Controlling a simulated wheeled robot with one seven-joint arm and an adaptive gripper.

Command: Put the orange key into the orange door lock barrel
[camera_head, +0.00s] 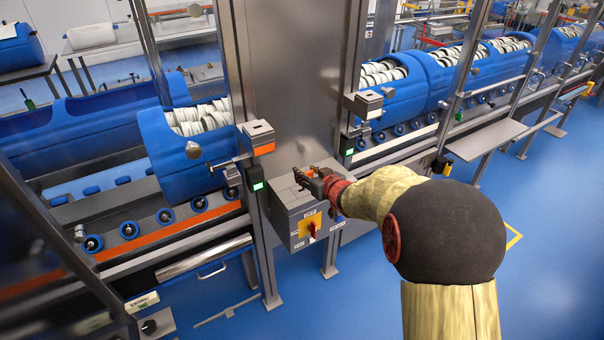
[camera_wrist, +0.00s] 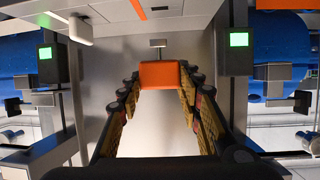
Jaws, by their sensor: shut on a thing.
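My gripper (camera_head: 318,184) is just above the grey control box, in front of the steel column. In the wrist view its fingers (camera_wrist: 160,88) are shut on the orange key (camera_wrist: 163,75). The key's orange block fills the space between the fingertips, and its short grey end points away from the gripper. In the head view the key is mostly hidden by the fingers. The orange door lock barrel (camera_head: 264,149) is a grey block with an orange band, on the post left of the column. It is apart from the key, to the left and higher.
The grey control box (camera_head: 282,197) has a yellow panel and red switch. A similar grey block (camera_head: 368,103) is on the right post. Green-lit units (camera_head: 257,186) sit on both posts. A blue tub (camera_head: 180,165) with white rings lies left. Blue floor is open at front.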

